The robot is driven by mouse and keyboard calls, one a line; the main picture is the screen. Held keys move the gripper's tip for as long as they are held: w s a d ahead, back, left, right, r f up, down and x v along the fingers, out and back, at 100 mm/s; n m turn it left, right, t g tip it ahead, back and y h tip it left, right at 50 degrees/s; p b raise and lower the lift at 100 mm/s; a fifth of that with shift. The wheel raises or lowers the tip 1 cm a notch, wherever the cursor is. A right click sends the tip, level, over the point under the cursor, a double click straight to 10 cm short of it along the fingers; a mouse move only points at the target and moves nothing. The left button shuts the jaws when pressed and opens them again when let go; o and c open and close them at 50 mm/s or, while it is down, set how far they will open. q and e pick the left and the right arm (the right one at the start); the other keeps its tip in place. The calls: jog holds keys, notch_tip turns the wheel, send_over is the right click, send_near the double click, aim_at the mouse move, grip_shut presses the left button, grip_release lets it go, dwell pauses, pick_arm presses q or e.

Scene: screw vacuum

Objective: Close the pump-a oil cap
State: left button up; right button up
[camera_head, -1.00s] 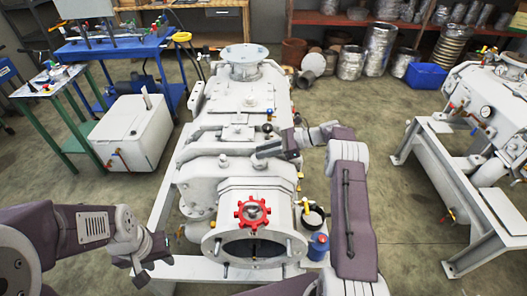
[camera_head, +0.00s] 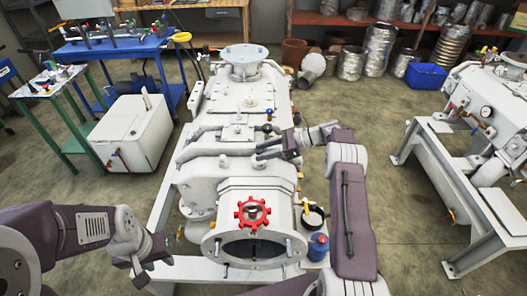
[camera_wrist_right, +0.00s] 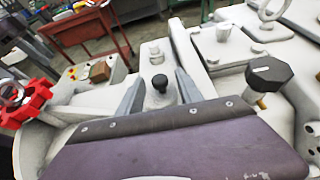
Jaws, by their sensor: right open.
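The white pump (camera_head: 232,110) stands lengthwise in the middle of the head view, with a red handwheel (camera_head: 252,212) at its near end. My right gripper (camera_head: 262,150) is above the pump's right side, fingers apart and pointing left. In the right wrist view its open fingers (camera_wrist_right: 161,72) stand either side of a small black knob (camera_wrist_right: 159,86); I cannot tell whether they touch it. Which of these is the oil cap is unclear. My left gripper (camera_head: 158,258) is beside the pump's near left end.
The red handwheel also shows in the right wrist view (camera_wrist_right: 24,103). A blue-topped bottle (camera_head: 318,247) stands by the pump's near right side. A second machine (camera_head: 490,95) on a white frame is at the right. The floor between is clear.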

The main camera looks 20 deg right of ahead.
jog(key=v, duration=0.9)
jog(key=shift+b, duration=0.45)
jog(key=shift+d+f, duration=0.1)
